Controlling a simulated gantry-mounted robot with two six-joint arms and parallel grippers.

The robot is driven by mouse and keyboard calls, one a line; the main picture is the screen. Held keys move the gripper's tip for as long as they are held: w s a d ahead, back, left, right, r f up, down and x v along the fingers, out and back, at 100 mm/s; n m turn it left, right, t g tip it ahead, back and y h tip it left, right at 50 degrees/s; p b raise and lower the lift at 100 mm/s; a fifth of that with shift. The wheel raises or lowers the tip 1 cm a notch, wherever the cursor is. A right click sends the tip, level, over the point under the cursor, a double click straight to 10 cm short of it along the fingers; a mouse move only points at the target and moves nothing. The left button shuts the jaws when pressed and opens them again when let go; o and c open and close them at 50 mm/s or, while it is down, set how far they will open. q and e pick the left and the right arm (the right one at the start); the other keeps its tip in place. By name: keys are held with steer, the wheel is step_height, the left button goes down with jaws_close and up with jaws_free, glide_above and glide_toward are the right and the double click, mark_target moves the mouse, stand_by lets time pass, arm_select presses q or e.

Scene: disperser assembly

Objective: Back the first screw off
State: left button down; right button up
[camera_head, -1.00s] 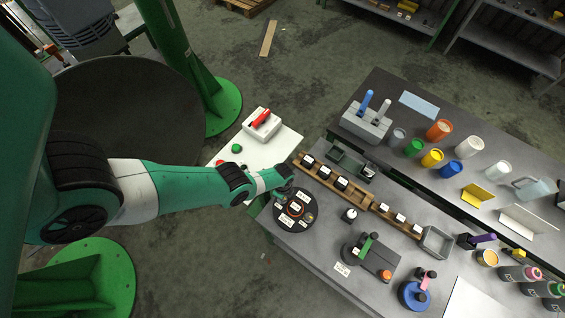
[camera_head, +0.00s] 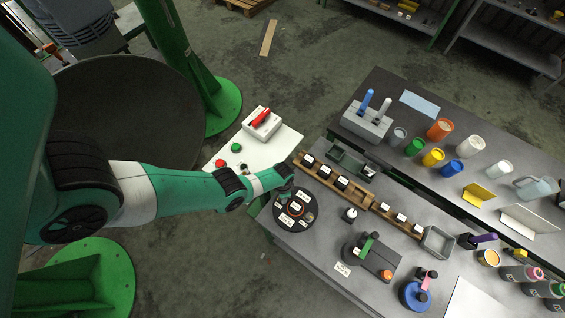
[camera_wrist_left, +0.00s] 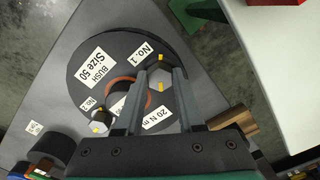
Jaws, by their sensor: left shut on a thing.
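A round dark disc (camera_head: 280,217) with white labels and an orange ring stands on the near left corner of the grey bench. In the left wrist view the disc (camera_wrist_left: 85,50) carries a "No. 1" label (camera_wrist_left: 140,52) and a "BUSH Size 50" label (camera_wrist_left: 92,67). The first screw (camera_wrist_left: 160,84), a pale hex head with a yellow mark, sits beside the "No. 1" label. My left gripper (camera_wrist_left: 163,76) is shut on its head, one finger on each side. It reaches the disc's upper edge in the head view (camera_head: 286,193). My right gripper is not in view.
Another hex screw with a yellow mark (camera_wrist_left: 100,122) is on the disc. Wooden racks (camera_head: 345,187) run beside the disc. A small white bottle (camera_head: 350,215) and a grey fixture with a green handle (camera_head: 368,252) stand to the right. A white side table (camera_head: 275,150) adjoins the bench.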

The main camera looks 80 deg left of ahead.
arm_select(q)
steer(key=n, duration=0.5)
stand_by(0.5)
steer(key=c, duration=0.5)
jaws_free()
